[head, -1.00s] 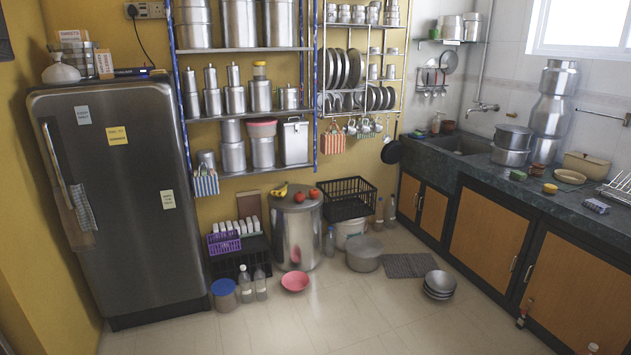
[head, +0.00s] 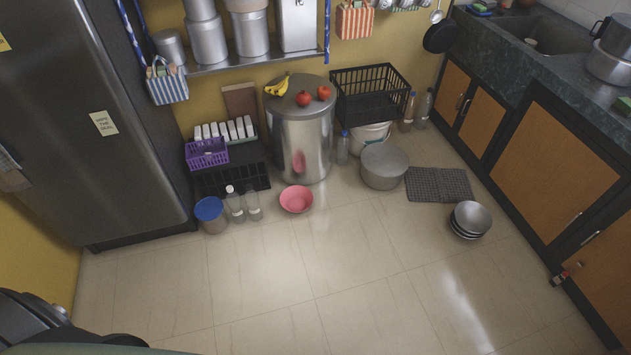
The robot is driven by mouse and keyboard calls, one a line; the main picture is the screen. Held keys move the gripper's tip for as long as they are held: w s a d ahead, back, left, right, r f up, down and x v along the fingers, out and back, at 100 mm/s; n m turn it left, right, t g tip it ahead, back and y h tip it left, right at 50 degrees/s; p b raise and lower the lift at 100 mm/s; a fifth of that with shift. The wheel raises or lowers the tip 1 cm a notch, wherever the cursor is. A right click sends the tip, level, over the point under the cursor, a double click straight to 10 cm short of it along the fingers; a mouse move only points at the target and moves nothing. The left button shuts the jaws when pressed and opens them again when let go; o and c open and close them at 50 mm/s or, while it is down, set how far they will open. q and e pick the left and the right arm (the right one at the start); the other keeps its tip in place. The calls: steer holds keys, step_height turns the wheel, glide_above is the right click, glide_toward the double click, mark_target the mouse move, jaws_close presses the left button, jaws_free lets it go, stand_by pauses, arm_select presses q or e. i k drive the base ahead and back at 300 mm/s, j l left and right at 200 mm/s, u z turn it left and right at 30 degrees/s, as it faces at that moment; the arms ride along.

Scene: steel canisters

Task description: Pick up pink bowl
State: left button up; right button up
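The pink bowl (head: 296,199) stands upright and empty on the tiled floor, just in front of a large steel canister (head: 301,135). Two clear bottles stand to its left, a little apart from it. The bowl's reflection shows in the canister's side. Neither of my grippers shows in the head view. A dark part of my own body shows at the lower left corner.
A blue-lidded tub (head: 211,215) and clear bottles (head: 236,205) stand left of the bowl. A grey pot (head: 384,166), a dark mat (head: 439,184) and stacked steel bowls (head: 470,219) lie to the right. The floor (head: 290,270) in front is clear.

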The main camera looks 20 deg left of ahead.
mark_target(294, 199)
steer(key=i+l+u, duration=0.15)
steer(key=i, duration=0.2)
steer(key=i+l+u, duration=0.2)
steer(key=i, duration=0.2)
steer(key=i+l+u, duration=0.15)
steer(key=i, duration=0.2)
steer(key=j, duration=0.1)
